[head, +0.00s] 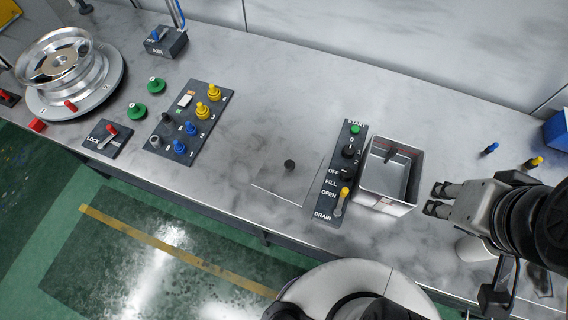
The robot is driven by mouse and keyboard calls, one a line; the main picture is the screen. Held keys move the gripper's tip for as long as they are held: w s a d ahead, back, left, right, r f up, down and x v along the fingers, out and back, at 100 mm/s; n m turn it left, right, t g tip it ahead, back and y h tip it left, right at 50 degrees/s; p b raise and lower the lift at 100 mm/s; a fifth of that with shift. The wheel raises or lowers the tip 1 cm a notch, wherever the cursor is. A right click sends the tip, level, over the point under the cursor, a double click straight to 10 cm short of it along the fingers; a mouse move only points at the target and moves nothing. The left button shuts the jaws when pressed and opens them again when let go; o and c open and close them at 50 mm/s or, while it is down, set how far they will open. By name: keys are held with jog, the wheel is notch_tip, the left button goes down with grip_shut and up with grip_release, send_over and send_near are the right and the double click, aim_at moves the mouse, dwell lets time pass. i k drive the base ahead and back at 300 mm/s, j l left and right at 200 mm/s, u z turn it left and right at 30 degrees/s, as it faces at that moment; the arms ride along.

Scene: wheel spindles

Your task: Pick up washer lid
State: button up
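The washer lid (284,180) looks like a flat, pale square plate lying on the counter, with a small black knob (289,165) standing on it. Its surface blends with the marbled counter, so only some edges show clearly. The washer (416,160) is an open metal box to the right of the lid, with a dark strip-like part inside. My gripper (434,198) is just right of the washer, its two dark fingers apart and pointing left. Nothing shows between them. The lid is well to its left, beyond the washer and its control panel.
The control panel (340,175), with DRAIN, FILL and START controls, lies between lid and washer. A dark board (190,125) with blue and yellow pegs lies left of the lid. A wheel (65,65) sits far left. Small blue (491,148) and yellow (535,162) pieces stand at right.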

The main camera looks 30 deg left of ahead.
aim_at(290, 169)
jog(key=u, duration=1.45)
